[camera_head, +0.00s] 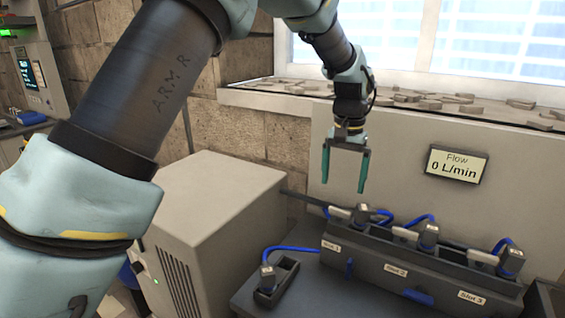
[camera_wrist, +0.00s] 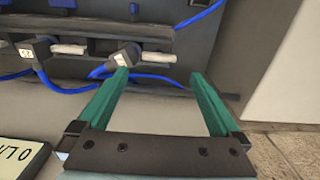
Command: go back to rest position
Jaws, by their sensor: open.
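My gripper (camera_head: 344,169) hangs from the arm in the head view, with its two green fingers pointing down. It is open and empty, above and behind the slot 1 end of the dark slotted rack (camera_head: 365,262). It also shows in the wrist view (camera_wrist: 160,85), fingers apart with nothing between them. A grey plug with a blue cable (camera_wrist: 127,58) shows near the left fingertip in the wrist view, apart from the jaws as far as I can tell.
Grey plugs with blue cables sit in slot 1 (camera_head: 361,214), slot 2 (camera_head: 428,236) and slot 3 (camera_head: 510,261). Another plug stands in a small holder (camera_head: 276,283). A beige cabinet (camera_head: 205,215) is at left. A flow display (camera_head: 457,164) reads 0 L/min. Rubble lies on the window ledge (camera_head: 440,103).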

